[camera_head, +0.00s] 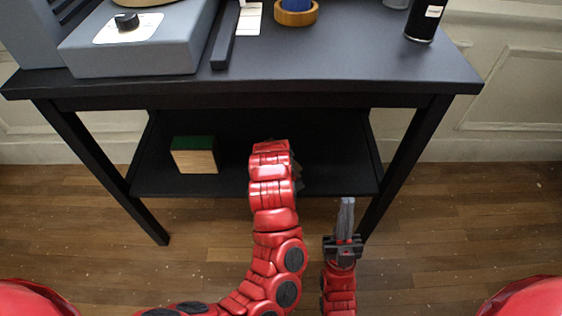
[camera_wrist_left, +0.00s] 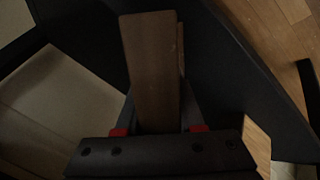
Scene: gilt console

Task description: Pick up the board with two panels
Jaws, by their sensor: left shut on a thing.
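The board with two panels (camera_wrist_left: 152,65) shows in the left wrist view as a brown wooden slab with a second thin panel edge just behind it on the right. My left gripper (camera_wrist_left: 158,108) is shut on it, with a finger on either side. In the head view my left arm reaches to the table's lower shelf, and its wrist hides the gripper and most or all of the board. My right gripper (camera_head: 347,205) points up in front of the shelf's right end, with its fingers together and nothing seen between them.
A block with a green top and pale wooden front (camera_head: 194,156) sits on the lower shelf (camera_head: 225,185), left of my left wrist. The black tabletop (camera_head: 350,65) overhangs the shelf. Table legs (camera_head: 405,160) stand at both sides.

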